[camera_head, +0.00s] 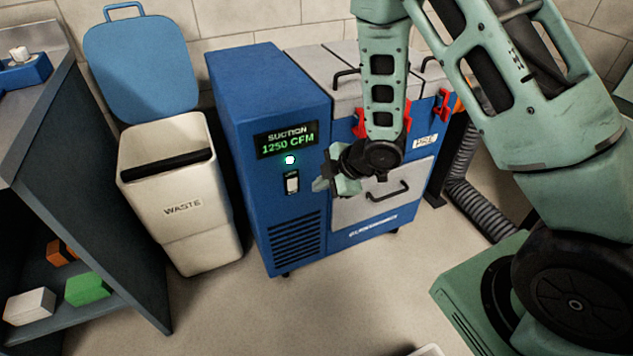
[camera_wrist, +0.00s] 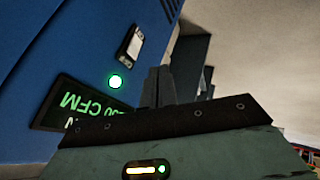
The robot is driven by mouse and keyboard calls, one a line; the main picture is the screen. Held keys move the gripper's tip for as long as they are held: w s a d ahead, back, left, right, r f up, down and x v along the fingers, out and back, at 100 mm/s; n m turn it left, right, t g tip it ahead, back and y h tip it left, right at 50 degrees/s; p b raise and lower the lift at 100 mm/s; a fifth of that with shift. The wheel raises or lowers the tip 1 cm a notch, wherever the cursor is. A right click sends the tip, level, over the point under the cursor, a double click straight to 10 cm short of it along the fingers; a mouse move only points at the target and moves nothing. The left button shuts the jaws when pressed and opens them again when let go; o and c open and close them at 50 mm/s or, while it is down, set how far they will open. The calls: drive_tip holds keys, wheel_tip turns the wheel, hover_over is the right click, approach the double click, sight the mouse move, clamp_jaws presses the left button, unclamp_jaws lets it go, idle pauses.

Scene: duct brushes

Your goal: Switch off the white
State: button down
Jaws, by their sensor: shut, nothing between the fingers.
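A blue suction machine (camera_head: 262,100) stands against the wall, its display (camera_head: 287,140) reading "SUCTION 1250 CFM" in green. Below the display a round lamp (camera_head: 290,160) glows, and below that is a white rocker switch (camera_head: 292,183) in a dark frame. In the wrist view the switch (camera_wrist: 131,45) lies above the glowing lamp (camera_wrist: 115,82), with the display partly hidden by my gripper. My gripper (camera_head: 321,184) is shut and empty, just right of the switch in the head view. In the wrist view its fingertips (camera_wrist: 158,72) appear below and right of the switch; contact is not visible.
A white waste bin (camera_head: 183,225) with a raised blue lid stands left of the machine. A grey shelf unit (camera_head: 90,225) holds small blocks at far left. Red latches and a drawer handle (camera_head: 387,191) are on the machine's front. Floor before the machine is clear.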

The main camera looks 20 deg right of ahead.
sight(289, 183)
drive_tip(key=shift+w+a+f+b, duration=0.15)
drive_tip(key=shift+w+a+f, duration=0.35)
drive_tip(key=shift+w+f, duration=0.65)
drive_tip(key=shift+w+a+f+b, duration=0.2)
drive_tip(key=shift+w+a+f, duration=0.45)
drive_tip(key=shift+w, duration=0.8)
drive_tip(key=shift+w+a+f+b, duration=0.15)
drive_tip(key=shift+w+a+f, duration=0.25)
drive_tip(key=shift+w+f, duration=0.75)
drive_tip(key=shift+w+r, duration=0.15)
drive_tip(key=shift+w+r, duration=0.1)
drive_tip(key=shift+w, duration=0.2)
drive_tip(key=shift+p, duration=0.3)
drive_tip(key=shift+r+p, duration=0.7)
drive_tip(key=shift+r, duration=0.15)
